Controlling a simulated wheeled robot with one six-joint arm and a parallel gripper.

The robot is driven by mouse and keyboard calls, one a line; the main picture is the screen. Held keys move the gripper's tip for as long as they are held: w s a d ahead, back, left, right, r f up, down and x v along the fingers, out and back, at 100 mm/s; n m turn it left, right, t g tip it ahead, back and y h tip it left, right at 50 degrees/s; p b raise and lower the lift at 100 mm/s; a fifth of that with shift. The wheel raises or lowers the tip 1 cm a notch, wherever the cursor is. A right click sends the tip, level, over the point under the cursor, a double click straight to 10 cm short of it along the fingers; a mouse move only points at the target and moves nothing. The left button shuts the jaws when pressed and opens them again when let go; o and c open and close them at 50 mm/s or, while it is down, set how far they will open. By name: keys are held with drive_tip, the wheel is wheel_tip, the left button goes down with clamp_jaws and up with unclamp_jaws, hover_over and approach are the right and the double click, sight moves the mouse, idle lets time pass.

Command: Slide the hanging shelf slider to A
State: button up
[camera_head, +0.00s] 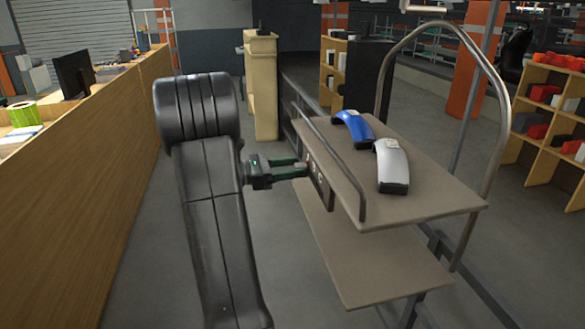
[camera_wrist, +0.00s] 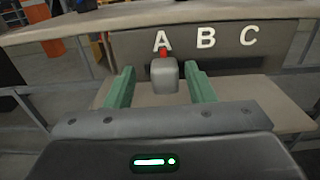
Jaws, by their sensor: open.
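The slider panel is a dark plate (camera_wrist: 280,45) with white letters A, B and C from left to right in the wrist view. It also shows edge-on on the cart's near side in the head view (camera_head: 320,186). The slider is a grey block-like knob (camera_wrist: 165,78) with a small red pointer (camera_wrist: 163,53) just under the letter A. My gripper (camera_wrist: 160,69) is open, with one green finger on each side of the knob and visible gaps between. In the head view my gripper (camera_head: 303,169) is at the panel, and the knob cannot be made out.
The panel hangs under the upper shelf (camera_head: 435,200) of a two-shelf cart. A blue scanner-like object (camera_head: 354,130) and a silver one (camera_head: 391,165) lie on top. A rail (camera_head: 335,160) edges the shelf. The lower shelf (camera_head: 370,270) is bare. A wooden counter (camera_head: 90,190) stands left.

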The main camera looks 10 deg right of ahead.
drive_tip(key=a+b, duration=0.1)
drive_tip(key=a, duration=1.2)
drive_tip(key=shift+s+b, duration=0.25)
drive_tip(key=shift+b, duration=0.05)
drive_tip(key=d+p, duration=0.1)
drive_tip(key=d, duration=1.2)
drive_tip(key=shift+d, duration=0.4)
